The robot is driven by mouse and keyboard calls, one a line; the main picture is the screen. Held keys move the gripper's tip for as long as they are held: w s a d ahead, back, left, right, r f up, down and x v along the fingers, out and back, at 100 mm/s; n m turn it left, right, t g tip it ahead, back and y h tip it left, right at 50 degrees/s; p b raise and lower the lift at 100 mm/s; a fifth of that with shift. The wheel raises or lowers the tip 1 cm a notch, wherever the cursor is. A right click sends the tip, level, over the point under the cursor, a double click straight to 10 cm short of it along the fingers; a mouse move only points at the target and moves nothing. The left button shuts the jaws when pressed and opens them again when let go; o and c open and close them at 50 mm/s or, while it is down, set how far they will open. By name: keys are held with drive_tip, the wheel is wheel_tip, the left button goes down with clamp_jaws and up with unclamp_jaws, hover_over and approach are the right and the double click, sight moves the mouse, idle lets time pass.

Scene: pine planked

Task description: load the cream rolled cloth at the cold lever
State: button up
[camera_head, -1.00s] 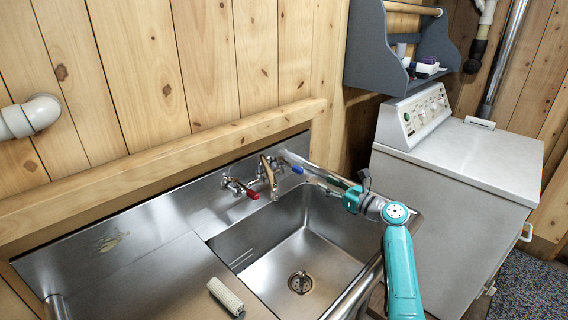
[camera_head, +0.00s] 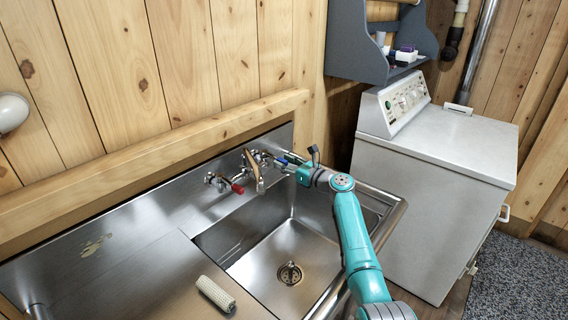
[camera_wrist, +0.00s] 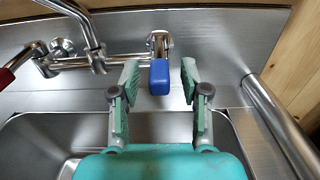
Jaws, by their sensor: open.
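The cream rolled cloth (camera_head: 215,293) lies on the steel counter at the left of the sink, far from my gripper. The cold lever (camera_wrist: 160,77), blue-tipped, sits on the tap at the back of the sink; its blue also shows in the head view (camera_head: 292,157). My gripper (camera_wrist: 160,80) is open and empty, with its two fingers on either side of the blue lever tip in the wrist view. I cannot tell whether they touch it. In the head view my gripper (camera_head: 285,163) partly hides the lever.
The red-tipped lever (camera_head: 237,188) and curved spout (camera_head: 254,172) are left of the blue lever. The sink basin (camera_head: 262,262) is empty. A white machine (camera_head: 440,150) stands at the right, below a grey shelf (camera_head: 350,50). A steel rail (camera_wrist: 280,118) runs close at the right.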

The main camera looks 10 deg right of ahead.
drive_tip(key=shift+w+a, duration=0.15)
clamp_jaws()
drive_tip(key=shift+w+d+n+g+y, duration=0.25)
drive_tip(key=shift+d+n+g+y, duration=0.15)
drive_tip(key=shift+y, duration=0.1)
drive_tip(key=shift+w+d+n+g+y, duration=0.25)
drive_tip(key=shift+w+n+g+y, duration=0.1)
drive_tip(key=shift+n+g+y, duration=0.4)
